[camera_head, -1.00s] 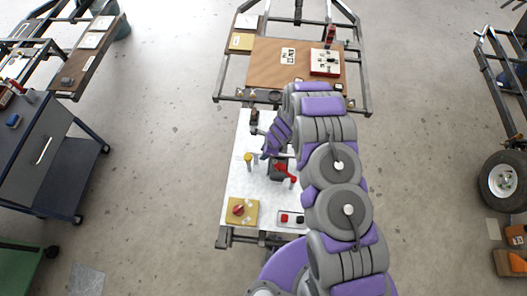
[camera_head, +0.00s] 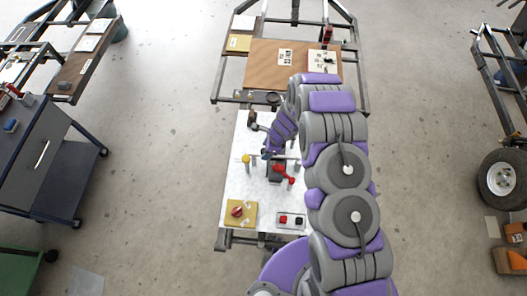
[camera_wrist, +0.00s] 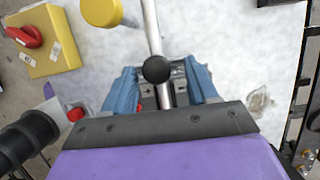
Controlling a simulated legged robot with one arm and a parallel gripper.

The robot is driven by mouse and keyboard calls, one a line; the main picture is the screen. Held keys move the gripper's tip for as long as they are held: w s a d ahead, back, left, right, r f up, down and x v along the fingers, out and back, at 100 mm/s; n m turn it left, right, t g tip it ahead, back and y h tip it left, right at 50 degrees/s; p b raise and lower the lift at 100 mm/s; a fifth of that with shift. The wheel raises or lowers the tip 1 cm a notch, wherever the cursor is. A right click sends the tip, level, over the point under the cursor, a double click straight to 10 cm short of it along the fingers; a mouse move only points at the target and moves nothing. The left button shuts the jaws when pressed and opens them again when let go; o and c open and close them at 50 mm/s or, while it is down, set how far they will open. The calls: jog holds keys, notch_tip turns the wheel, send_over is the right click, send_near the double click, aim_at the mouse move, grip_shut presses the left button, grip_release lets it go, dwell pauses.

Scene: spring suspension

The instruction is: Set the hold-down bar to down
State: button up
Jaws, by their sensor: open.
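A metal bar (camera_wrist: 152,28) runs between my fingers in the wrist view, with a black ball knob (camera_wrist: 156,69) on it. I take this bar as the hold-down bar; its up or down setting cannot be told. My gripper (camera_wrist: 161,82) is open, with one blue finger on each side of the bar. Contact between fingers and bar is not clear. In the head view my gripper (camera_head: 269,153) is over the middle of the white bench top (camera_head: 240,185), partly hidden by my arm. A red-handled clamp (camera_head: 282,171) stands just below it.
A yellow knob (camera_head: 246,159) stands left of my gripper. A yellow box with a red rotary switch (camera_head: 238,211) and a panel with red and black buttons (camera_head: 290,220) sit at the near edge. A brown board (camera_head: 265,65) lies beyond.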

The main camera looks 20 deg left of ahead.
jog(key=v, duration=1.3)
jog(key=shift+d+p, duration=0.3)
jog(key=shift+p, duration=0.1)
jog(key=shift+r, duration=0.2)
jog(key=s+d+r+n+b, duration=0.2)
jog(key=s+d+r+n, duration=0.3)
jog(key=r, duration=0.4)
jog(key=s+d+r+n+b, duration=0.3)
jog(key=d+r, duration=0.3)
jog(key=r, duration=0.3)
jog(key=s+d+r+n+h+b, duration=0.1)
jog(key=s+d+r+n+b, duration=0.1)
jog(key=s+d, duration=0.5)
jog(key=s+d+r+n+h+b, duration=0.2)
jog(key=s+d+n, duration=0.3)
jog(key=s, duration=1.1)
jog(key=d+r, duration=0.1)
jog(key=d, duration=0.2)
jog(key=shift+d+r+g+h, duration=0.3)
jog(key=shift+d+r+g, duration=0.05)
jog(key=shift+r+g, duration=0.05)
jog(key=shift+a, duration=0.1)
